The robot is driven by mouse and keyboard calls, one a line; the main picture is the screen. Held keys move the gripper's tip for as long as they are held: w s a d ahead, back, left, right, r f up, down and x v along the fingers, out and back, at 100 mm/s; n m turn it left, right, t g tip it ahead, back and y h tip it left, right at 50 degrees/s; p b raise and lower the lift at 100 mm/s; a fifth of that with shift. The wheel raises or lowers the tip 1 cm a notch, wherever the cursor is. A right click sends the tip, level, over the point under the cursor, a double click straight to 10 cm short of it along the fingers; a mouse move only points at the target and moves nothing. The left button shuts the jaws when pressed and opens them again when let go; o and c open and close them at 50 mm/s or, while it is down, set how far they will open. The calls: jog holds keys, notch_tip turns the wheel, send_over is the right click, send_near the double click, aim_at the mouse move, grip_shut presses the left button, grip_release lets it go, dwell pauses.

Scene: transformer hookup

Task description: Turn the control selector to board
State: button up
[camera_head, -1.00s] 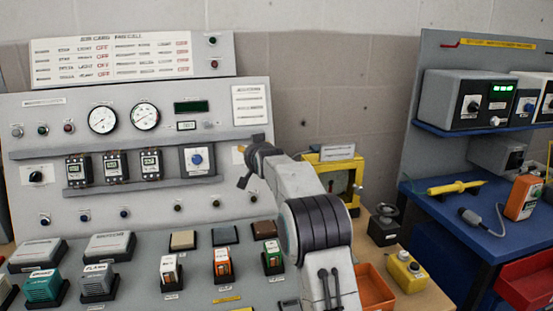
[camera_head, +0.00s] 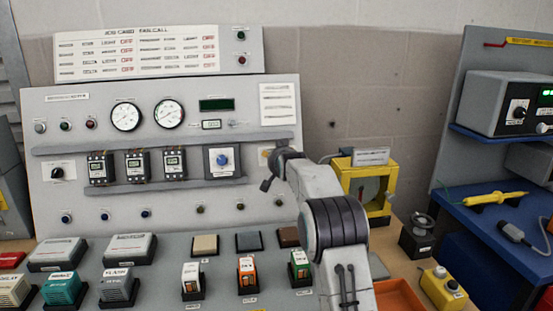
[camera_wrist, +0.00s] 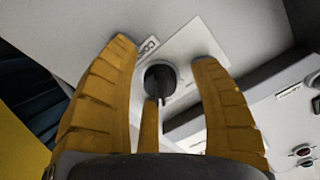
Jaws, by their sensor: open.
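A round black selector knob (camera_wrist: 160,80) with a pale pointer line sits on a white plate (camera_wrist: 192,48) in the wrist view; the label beside it is partly hidden and starts with "CO". My gripper (camera_wrist: 168,52) is open, with yellow fingers either side of the knob. I see no finger clearly touching it. A thin yellow part stands just below the knob. In the head view my gripper (camera_head: 268,170) is at the right part of the grey panel (camera_head: 240,120), its fingers mostly hidden. The knob cannot be made out there, and its set position is unclear.
A blue knob (camera_head: 222,160) and several breakers (camera_head: 137,166) stand left of my gripper. Another black knob (camera_head: 57,173) is at the panel's far left. A yellow-framed instrument (camera_head: 378,185) stands close to the right of my arm. A dark ledge crosses the panel.

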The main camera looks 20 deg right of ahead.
jog(key=shift+f, duration=0.1)
grip_shut()
dwell(0.6)
